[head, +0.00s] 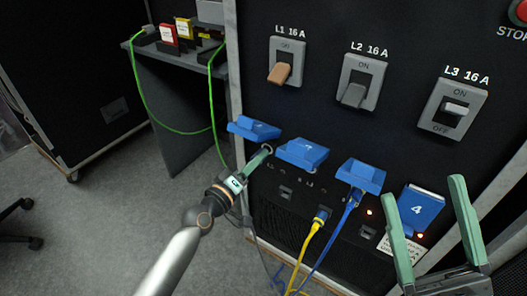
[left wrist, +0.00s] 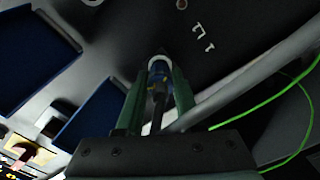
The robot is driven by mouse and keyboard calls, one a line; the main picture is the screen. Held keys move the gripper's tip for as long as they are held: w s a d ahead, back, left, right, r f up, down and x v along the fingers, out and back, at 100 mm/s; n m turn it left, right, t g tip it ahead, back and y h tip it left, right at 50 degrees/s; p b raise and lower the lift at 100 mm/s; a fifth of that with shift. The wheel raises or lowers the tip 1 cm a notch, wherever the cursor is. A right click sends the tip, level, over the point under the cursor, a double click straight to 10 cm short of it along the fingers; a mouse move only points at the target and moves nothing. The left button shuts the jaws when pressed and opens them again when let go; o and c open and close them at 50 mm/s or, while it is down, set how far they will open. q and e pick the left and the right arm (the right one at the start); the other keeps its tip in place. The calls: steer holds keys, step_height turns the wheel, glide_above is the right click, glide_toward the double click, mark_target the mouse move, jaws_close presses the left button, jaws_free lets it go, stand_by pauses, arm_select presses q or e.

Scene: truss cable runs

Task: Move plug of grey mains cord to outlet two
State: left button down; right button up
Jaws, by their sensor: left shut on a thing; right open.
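My left gripper (head: 262,156) is shut on a plug, low between the first blue outlet cover (head: 254,129) and the second blue cover (head: 302,153). The plug is mostly hidden in the head view. In the left wrist view, the plug (left wrist: 159,72) sits between the green fingers with a dark cord (left wrist: 160,98) behind it; a pale ring shows around its far end. I cannot tell whether it is inside a socket. A thin grey cord (head: 252,232) hangs below the gripper. My right gripper (head: 426,184) is open and empty, near the cover marked 4 (head: 420,207).
A blue cord (head: 345,215) runs down from below the third cover (head: 361,175). A yellow cord (head: 316,228) hangs from the lower panel. Breaker switches (head: 355,93) line the panel above. A side table (head: 150,50) holds green-cabled items.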

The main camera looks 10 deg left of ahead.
arm_select(q)
steer(key=shift+v, duration=1.5)
arm_select(e)
steer(key=shift+r, duration=0.3)
arm_select(q)
steer(key=shift+s+d, duration=0.1)
arm_select(e)
steer(key=shift+d, duration=0.1)
